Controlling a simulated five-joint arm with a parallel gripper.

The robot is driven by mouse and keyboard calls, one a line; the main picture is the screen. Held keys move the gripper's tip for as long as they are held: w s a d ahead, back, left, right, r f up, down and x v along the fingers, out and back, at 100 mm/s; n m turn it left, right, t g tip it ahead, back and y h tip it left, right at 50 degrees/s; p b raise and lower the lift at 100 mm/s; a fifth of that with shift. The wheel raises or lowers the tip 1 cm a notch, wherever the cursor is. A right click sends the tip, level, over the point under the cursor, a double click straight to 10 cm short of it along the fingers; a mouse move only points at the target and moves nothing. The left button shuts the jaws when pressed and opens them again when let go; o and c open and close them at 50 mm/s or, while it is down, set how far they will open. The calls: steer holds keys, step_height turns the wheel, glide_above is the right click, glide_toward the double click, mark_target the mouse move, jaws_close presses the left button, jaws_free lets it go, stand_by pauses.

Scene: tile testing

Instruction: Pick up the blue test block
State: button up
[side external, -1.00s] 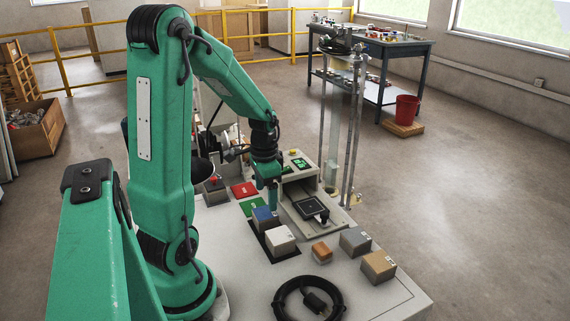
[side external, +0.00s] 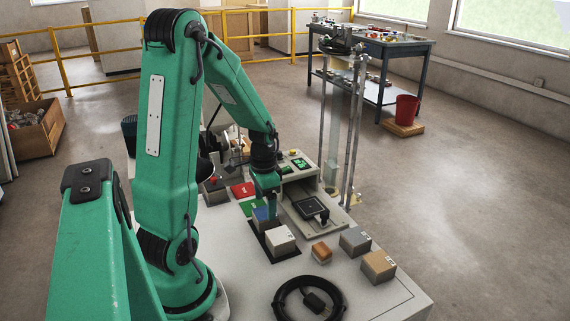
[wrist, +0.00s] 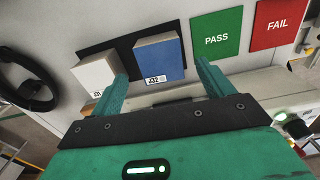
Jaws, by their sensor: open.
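The blue test block (wrist: 160,60) sits upright on a black mat (wrist: 122,46), with a small label on its near face. In the side view the blue block (side external: 262,214) is partly hidden by my gripper. My gripper (side external: 266,205) points down just above or at the block; the exact gap cannot be told there. In the wrist view my gripper (wrist: 163,68) is open, with one teal finger left of the block and the other to its right. The block lies between the lines of the fingers.
A white block (side external: 280,238) sits beside the blue one on the mat. Green PASS (wrist: 217,32) and red FAIL (wrist: 274,23) tiles lie to the right in the wrist view. An orange block (side external: 321,252), grey block (side external: 355,240), tan block (side external: 379,265) and coiled black cable (side external: 283,300) lie nearby.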

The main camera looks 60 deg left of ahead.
mark_target(265, 212)
steer(key=shift+f, duration=2.45)
steer(key=c, duration=1.3)
steer(key=shift+r, duration=0.2)
steer(key=shift+a+r, duration=0.1)
steer(key=shift+r, duration=1.05)
steer(key=shift+d+r, duration=0.3)
steer(key=shift+r, duration=0.65)
steer(key=d+r, duration=0.2)
steer(key=d, duration=0.1)
steer(key=w+d+r, duration=0.1)
steer(key=d+r, duration=0.1)
steer(key=d, duration=0.2)
steer(key=d+r, duration=0.2)
steer(key=d, duration=0.2)
steer(key=shift+w+r, duration=0.15)
steer(key=shift+r, duration=0.1)
